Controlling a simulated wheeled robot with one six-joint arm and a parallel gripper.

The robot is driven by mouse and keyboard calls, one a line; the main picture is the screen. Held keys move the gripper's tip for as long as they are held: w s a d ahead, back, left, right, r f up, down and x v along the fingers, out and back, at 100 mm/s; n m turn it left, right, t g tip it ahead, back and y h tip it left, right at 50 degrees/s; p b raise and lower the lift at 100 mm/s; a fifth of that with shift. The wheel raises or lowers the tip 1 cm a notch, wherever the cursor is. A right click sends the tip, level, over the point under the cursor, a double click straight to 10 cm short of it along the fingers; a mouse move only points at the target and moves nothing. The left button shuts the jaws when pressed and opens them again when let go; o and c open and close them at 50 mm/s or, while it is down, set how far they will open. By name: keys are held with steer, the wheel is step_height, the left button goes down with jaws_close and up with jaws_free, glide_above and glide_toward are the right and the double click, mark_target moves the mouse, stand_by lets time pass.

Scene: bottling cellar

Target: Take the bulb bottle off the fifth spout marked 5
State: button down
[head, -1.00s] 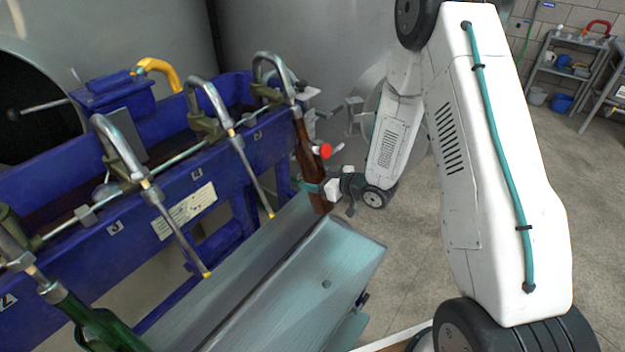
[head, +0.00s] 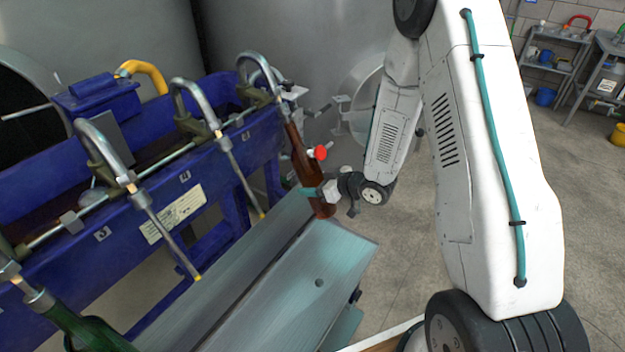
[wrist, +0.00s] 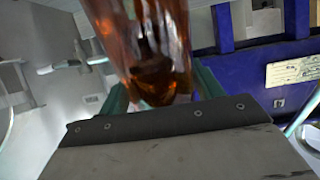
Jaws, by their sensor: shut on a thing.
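A brown, see-through bottle (head: 306,165) hangs tilted at the farthest visible spout (head: 262,68) of the blue filling machine. Its neck is close under the spout's end; I cannot tell whether the spout tube is still inside it. My gripper (head: 312,192) is shut on the lower part of this bottle, coming from the right. In the wrist view the amber bottle (wrist: 150,50) fills the space between the teal fingers, its upper part cut off. The spout number is too small to read surely.
Two empty spouts (head: 103,150) (head: 200,100) stand nearer. A green bottle (head: 85,328) is on the nearest one. A grey-teal bench (head: 290,285) runs below the spouts. A red knob (head: 320,152) shows beside the brown bottle. Open floor lies right.

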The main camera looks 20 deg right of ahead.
steer(key=shift+s+d+f, duration=1.15)
steer(key=shift+s+f, duration=0.4)
steer(key=shift+f, duration=2.6)
steer(key=shift+s+d+f, duration=1.1)
steer(key=shift+s+f, duration=0.45)
steer(key=shift+f, duration=2.6)
steer(key=f+v, duration=0.1)
steer(key=v, duration=0.6)
steer(key=shift+s+d, duration=0.2)
steer(key=shift+s, duration=0.05)
steer(key=shift+r, duration=0.15)
